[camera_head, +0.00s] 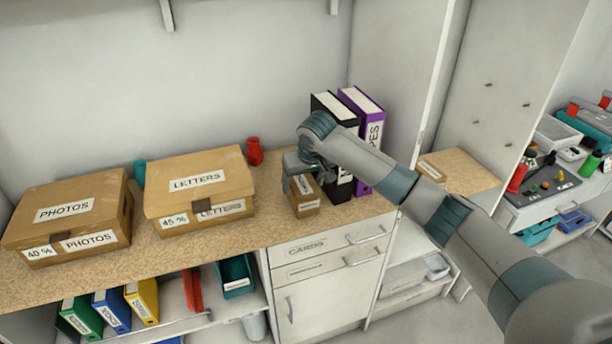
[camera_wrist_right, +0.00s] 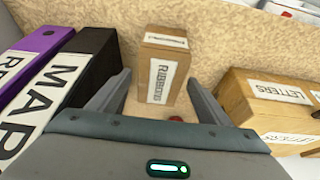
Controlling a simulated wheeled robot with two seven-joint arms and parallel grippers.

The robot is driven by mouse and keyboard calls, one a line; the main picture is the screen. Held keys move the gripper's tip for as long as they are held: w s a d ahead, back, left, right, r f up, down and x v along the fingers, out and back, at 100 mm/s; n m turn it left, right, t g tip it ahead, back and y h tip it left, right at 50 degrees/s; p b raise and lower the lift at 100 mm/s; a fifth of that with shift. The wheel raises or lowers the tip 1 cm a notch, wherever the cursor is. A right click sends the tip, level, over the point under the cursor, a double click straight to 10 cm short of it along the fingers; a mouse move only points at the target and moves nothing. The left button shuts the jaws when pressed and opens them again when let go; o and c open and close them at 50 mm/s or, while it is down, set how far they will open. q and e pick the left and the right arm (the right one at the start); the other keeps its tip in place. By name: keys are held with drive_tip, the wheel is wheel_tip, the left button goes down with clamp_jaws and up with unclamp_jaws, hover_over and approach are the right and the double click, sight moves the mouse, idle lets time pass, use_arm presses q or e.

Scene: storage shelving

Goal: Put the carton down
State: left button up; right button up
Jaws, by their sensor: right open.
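A small brown carton labelled RIBBONS (camera_wrist_right: 158,77) stands upright on the speckled wooden counter (camera_wrist_right: 215,45). In the head view the carton (camera_head: 306,197) is on the counter between the LETTERS box and the binders, its upper part partly hidden by my gripper. My right gripper (camera_head: 293,170) is just above and beside the carton. In the right wrist view the gripper (camera_wrist_right: 155,95) has its fingers apart, one to each side of the carton, with gaps between. My left gripper is not in view.
A LETTERS box (camera_head: 180,170) and a PHOTOS box (camera_head: 100,205) stand to the left. A black binder (camera_head: 335,106) and a purple binder (camera_head: 370,128) stand close right. A red vase (camera_head: 254,152) is behind. Drawers (camera_head: 325,247) lie below the counter's front edge.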

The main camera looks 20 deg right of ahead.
drive_tip(key=shift+b+v, duration=0.55)
drive_tip(key=shift+v, duration=2.4)
